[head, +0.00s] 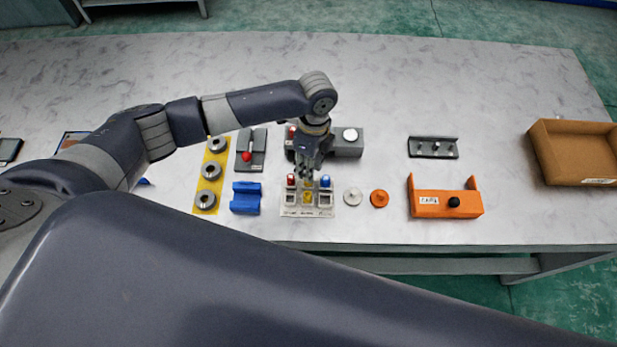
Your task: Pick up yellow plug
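The yellow plug (307,197) appears as a small yellow piece in the middle of a white holder (290,211) near the front edge of the table. Red-topped and blue-topped plugs stand in the holder on either side of it. My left gripper (306,180) points down just above and behind the yellow plug. Its fingers are small and dark here, and I cannot tell how far apart they are or whether they touch the plug. My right gripper is not in view.
Left of the holder are a blue block (245,198) and a yellow strip with metal rings (208,172). Right are a white disc (352,197), an orange disc (379,198), an orange bracket (440,205) and a cardboard box (577,150). The back of the table is clear.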

